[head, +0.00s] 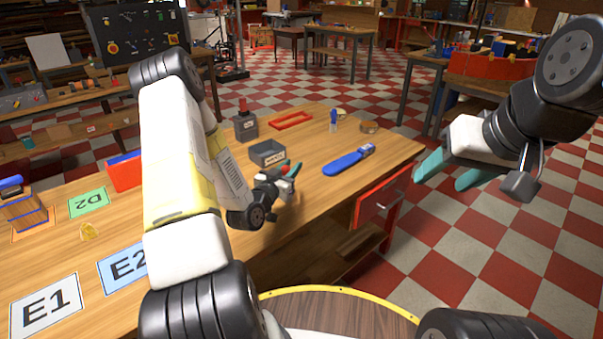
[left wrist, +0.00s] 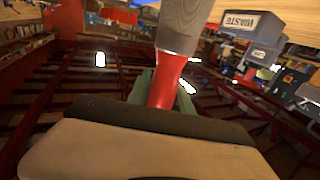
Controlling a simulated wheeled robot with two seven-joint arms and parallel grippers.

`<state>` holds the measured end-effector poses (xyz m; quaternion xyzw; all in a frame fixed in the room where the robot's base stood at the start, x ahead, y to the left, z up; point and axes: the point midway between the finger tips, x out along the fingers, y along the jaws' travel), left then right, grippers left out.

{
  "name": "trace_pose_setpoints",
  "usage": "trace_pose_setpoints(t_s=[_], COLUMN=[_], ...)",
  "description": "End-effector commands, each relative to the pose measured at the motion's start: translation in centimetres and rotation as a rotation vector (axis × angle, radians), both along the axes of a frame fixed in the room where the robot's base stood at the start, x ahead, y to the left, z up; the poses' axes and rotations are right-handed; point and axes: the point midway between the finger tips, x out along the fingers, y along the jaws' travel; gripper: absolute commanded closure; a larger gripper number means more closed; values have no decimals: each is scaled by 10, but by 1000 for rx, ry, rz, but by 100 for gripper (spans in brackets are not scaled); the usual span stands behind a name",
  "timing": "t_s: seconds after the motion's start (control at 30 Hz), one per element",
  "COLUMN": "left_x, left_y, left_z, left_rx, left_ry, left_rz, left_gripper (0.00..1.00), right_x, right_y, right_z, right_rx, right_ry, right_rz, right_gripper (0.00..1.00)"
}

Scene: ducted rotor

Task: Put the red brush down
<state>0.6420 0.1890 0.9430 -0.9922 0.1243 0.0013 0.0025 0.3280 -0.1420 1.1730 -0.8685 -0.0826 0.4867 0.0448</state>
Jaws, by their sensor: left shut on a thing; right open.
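The red brush shows in the left wrist view as a red handle (left wrist: 167,80) running up into a wide grey part (left wrist: 186,22). My left gripper (left wrist: 164,92) is shut on the red handle. In the head view my left gripper (head: 291,170) is above the front part of the wooden table (head: 318,185), and only a small red bit of the brush (head: 285,169) shows between its fingers. The rest of the brush is hidden there. My right gripper (head: 446,172) is open and empty, to the right of the table, with its teal fingers apart.
A grey labelled bin (head: 267,152) stands just behind my left gripper. Behind it are a grey block with a red top (head: 245,127) and a red tray (head: 291,120). A blue-handled tool (head: 345,163) lies to the right. Cards E1 (head: 45,308) and D2 (head: 89,203) lie left.

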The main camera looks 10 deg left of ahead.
Motion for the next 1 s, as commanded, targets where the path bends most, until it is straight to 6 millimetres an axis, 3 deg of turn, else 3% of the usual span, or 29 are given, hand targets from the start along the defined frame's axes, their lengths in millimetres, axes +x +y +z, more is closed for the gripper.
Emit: trace_pose_setpoints(t_s=[0.17,0.6,0.93,1.0], left_x=[15,125,155,153], left_y=[4,19,23,22], left_z=[-9,-19,-22,-36], left_rx=[-4,-5,-6,-8], left_ry=[-5,-4,-4,2], left_rz=[-23,-21,-21,-21], left_gripper=[100,100,100,100], right_x=[0,0,0,0], right_y=[0,0,0,0], right_z=[0,0,0,0], right_rx=[0,0,0,0], right_ry=[0,0,0,0], right_rz=[0,0,0,0], right_gripper=[44,44,44,44])
